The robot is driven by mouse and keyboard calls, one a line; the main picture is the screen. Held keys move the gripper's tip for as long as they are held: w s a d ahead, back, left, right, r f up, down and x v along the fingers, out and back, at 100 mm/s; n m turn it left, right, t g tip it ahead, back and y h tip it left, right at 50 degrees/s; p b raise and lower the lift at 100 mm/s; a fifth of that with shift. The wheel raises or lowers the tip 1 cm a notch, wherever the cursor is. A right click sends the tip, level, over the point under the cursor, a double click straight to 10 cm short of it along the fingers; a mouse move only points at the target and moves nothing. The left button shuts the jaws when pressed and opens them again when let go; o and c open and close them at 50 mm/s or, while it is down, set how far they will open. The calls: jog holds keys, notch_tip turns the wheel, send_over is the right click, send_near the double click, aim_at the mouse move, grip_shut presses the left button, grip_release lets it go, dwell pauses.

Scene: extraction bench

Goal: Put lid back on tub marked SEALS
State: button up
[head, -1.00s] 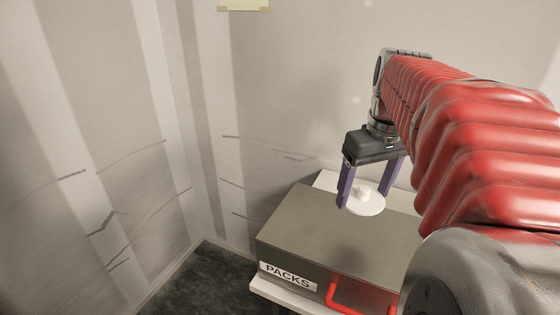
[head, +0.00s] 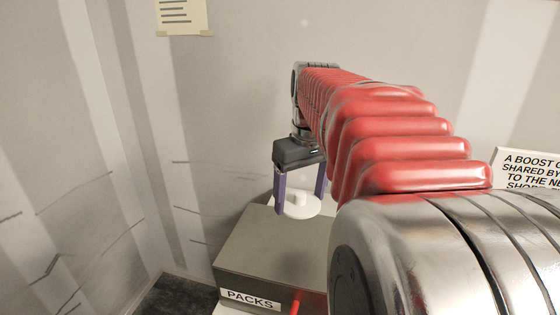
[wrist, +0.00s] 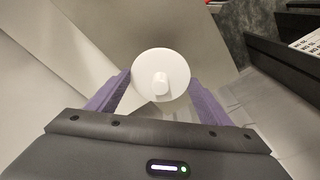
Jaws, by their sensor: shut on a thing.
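A white round lid (head: 314,207) with a small knob is held below my gripper (head: 299,203), between its two purple fingers. It also shows in the wrist view (wrist: 160,61), face on, with the fingertips at its opposite edges. My gripper is shut on the lid and holds it over the far part of a grey box marked PACKS (head: 280,245). The gap between the lid and the box top is hard to judge. The tub marked SEALS cannot be made out in either view.
The PACKS box has a red handle (head: 296,303) at its front. A pale wall stands close behind, with a paper note (head: 182,17) on it. A white sign (head: 529,169) with black text is at the right. Dark floor (head: 170,296) shows at the lower left.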

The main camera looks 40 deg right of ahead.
jog(key=w+a+f, duration=0.4)
jog(key=w+a, duration=0.7)
jog(key=w, duration=0.2)
jog(key=w+a+f+m, duration=0.1)
jog(key=w+a+f, duration=0.3)
jog(key=w+a, duration=0.7)
jog(key=w, duration=0.2)
jog(key=shift+w+a+f+m, duration=0.3)
jog(key=shift+a, duration=0.1)
